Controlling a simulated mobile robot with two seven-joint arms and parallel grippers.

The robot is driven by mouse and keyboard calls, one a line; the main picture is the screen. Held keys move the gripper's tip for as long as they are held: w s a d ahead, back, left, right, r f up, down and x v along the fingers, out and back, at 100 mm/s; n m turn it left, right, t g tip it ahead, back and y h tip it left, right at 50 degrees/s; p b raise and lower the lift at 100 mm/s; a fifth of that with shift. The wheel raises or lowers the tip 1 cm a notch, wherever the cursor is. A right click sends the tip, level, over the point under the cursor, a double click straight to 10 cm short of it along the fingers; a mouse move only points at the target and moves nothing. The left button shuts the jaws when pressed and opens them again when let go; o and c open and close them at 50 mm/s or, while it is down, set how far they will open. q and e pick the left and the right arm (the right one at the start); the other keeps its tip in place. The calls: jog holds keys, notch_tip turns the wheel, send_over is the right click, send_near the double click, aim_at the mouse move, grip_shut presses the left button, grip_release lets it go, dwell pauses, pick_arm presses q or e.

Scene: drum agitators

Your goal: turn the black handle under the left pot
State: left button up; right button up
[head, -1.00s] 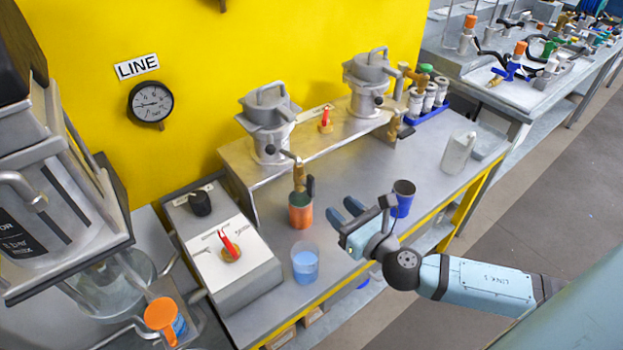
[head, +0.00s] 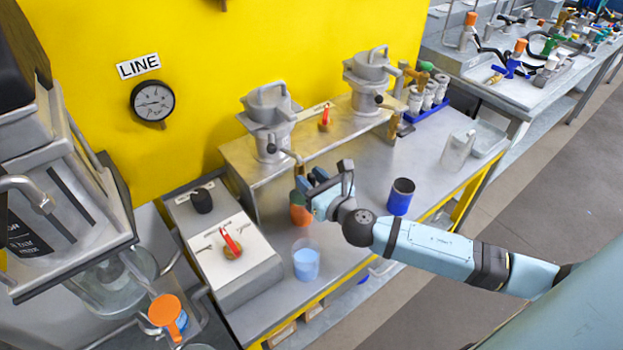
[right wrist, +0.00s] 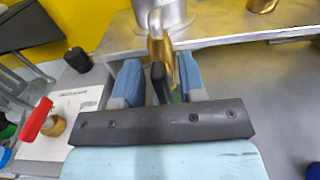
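The left pot (head: 270,108) is grey metal and stands on the raised shelf by the yellow wall. Below it hangs a brass valve (right wrist: 160,48), partly hidden by my gripper in the head view. Its black handle (right wrist: 158,83) points down toward me in the right wrist view. My right gripper (head: 314,190) is at the valve, above and beside an orange cup (head: 300,215). In the right wrist view my blue fingers (right wrist: 160,84) are open, one on each side of the handle, with gaps visible. My left gripper is not in view.
A clear cup of blue liquid (head: 306,261) and a dark blue cup (head: 400,196) stand near the bench's front edge. A control box with a red lever (head: 231,243) is at left. The second pot (head: 367,80) is at right on the shelf.

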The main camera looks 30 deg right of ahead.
grip_shut()
jog(key=shift+m, duration=0.3)
jog(key=m, duration=0.2)
jog(key=shift+d+f+m, duration=0.1)
jog(key=shift+d+m, duration=0.15)
jog(key=shift+m, duration=0.15)
jog(key=m, duration=0.5)
jog(key=f+m, duration=0.1)
jog(key=m, duration=0.3)
jog(key=d+m, duration=0.1)
jog(key=m, duration=0.4)
jog(key=shift+w+f+m, duration=0.1)
jog(key=shift+f+m, duration=0.1)
jog(key=shift+m, duration=0.1)
